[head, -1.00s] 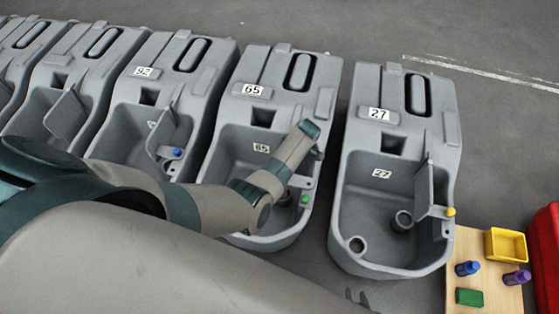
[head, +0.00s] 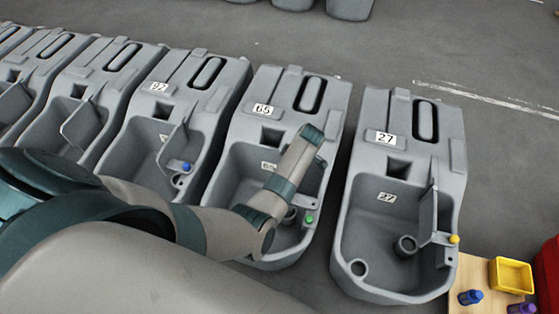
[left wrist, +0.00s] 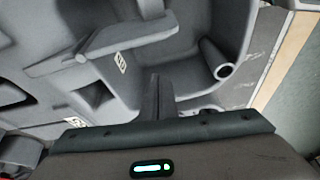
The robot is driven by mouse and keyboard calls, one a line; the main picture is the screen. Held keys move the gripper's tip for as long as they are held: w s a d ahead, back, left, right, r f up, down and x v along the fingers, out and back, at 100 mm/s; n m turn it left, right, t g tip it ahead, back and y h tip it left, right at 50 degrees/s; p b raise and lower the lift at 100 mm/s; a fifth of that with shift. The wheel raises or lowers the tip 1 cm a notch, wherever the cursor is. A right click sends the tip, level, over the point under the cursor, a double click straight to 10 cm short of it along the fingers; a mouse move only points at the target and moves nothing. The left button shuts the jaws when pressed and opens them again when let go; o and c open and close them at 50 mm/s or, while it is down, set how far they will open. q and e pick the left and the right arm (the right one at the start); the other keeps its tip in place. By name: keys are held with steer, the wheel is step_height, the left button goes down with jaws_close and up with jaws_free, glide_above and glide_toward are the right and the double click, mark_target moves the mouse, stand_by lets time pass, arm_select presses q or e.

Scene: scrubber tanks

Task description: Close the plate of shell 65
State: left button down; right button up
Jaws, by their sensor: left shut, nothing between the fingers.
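Shell 65 (head: 240,135) is a grey tank with a "65" label on its top, second from the right in the head view. My left forearm lies across its basin and hides its plate there. A green knob (head: 309,220) shows at the basin's right rim. In the left wrist view a grey panel, which looks like the plate (left wrist: 100,45), stands out over the basin, not flat against it. My left gripper (left wrist: 158,85) is shut and empty over the basin, below the panel in the picture. No contact with the panel shows. My right gripper is in no view.
Shell 27 (head: 376,165) stands close on the right, its plate upright. Shell 92 (head: 205,110) and others stand on the left. A wooden board (head: 470,275) with a yellow bin (head: 511,273) and bottles is at lower right. Open floor lies behind.

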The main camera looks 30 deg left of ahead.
arm_select(q)
steer(key=shift+v, duration=1.55)
